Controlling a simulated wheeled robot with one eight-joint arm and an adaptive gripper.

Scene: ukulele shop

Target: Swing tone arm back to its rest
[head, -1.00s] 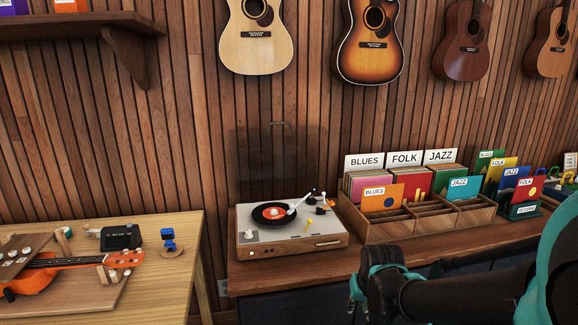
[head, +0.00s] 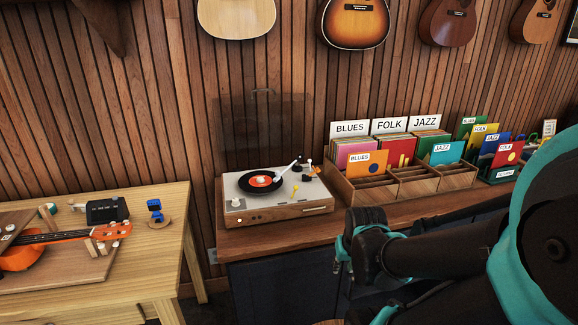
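The record player (head: 277,207) stands on the wooden counter, with a wooden base, a grey top and a clear raised lid (head: 262,130). A black record with an orange label (head: 262,181) lies on its platter. The white tone arm (head: 287,169) reaches from its pivot at the right rear toward the record, its head end over or on the record; I cannot tell whether it touches.
Right of the player stands a wooden record crate (head: 428,185) with blues, folk and jazz dividers. A light wood table (head: 176,210) at the left bears an orange ukulele (head: 30,255) and a blue clip-on device (head: 155,208). Guitars hang on the slatted wall. The counter left of the player is narrow.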

